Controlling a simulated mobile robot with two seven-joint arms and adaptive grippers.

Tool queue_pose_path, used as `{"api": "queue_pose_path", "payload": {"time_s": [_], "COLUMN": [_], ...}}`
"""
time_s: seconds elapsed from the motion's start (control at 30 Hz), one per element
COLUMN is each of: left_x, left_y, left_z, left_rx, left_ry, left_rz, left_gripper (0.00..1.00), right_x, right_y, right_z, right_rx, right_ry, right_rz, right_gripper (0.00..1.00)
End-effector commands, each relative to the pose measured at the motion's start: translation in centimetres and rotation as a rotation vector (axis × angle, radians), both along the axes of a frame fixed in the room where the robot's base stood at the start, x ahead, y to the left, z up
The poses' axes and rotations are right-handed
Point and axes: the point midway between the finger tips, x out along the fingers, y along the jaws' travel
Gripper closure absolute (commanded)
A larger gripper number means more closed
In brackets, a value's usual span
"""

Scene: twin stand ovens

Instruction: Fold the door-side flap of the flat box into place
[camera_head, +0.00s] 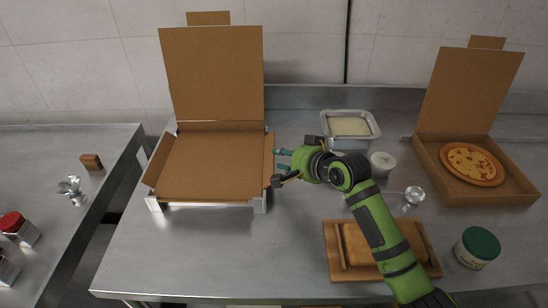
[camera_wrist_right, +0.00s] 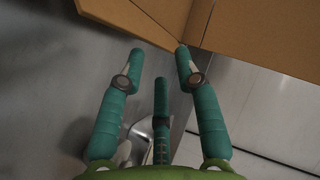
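The flat box (camera_head: 210,165) is brown cardboard with its lid panel (camera_head: 212,75) standing up at the back. Its left flap (camera_head: 158,160) leans outward; its right flap (camera_head: 268,160) stands up along the right side. I cannot tell from the pictures which is the door side. My right gripper (camera_head: 284,160) is just right of the right flap, fingers pointing at it. In the right wrist view its green fingers (camera_wrist_right: 158,62) are spread with nothing between them, and cardboard (camera_wrist_right: 140,20) lies just beyond the tips. Contact is unclear. My left gripper is not in view.
The box rests on a low metal stand (camera_head: 261,203). An open box with pizza (camera_head: 473,165) stands far right.

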Motion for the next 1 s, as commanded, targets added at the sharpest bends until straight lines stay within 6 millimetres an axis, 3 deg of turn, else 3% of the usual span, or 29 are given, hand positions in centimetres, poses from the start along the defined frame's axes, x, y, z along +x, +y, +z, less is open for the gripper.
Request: {"api": "queue_pose_path", "payload": {"time_s": [0.13,0.4,0.8,0.9,1.0], "left_x": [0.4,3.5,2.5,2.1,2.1], "left_y": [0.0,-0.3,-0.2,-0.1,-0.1], "left_z": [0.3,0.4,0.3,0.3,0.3], "left_rx": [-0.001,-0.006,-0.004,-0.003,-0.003], "left_ry": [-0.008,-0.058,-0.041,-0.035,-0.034], "left_rz": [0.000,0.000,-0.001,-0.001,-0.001], "left_gripper": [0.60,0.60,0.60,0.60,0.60], "right_x": [1.5,3.5,3.9,3.9,3.9], "right_y": [1.2,2.7,3.0,3.0,2.9], "right_z": [-0.9,-2.3,-2.5,-2.5,-2.5], "right_rx": [-0.001,0.000,-0.002,-0.002,-0.002], "right_ry": [0.001,0.000,-0.002,-0.002,-0.002], "right_rz": [0.002,0.002,0.001,0.001,0.001], "right_gripper": [0.67,0.67,0.67,1.00,1.00]}}
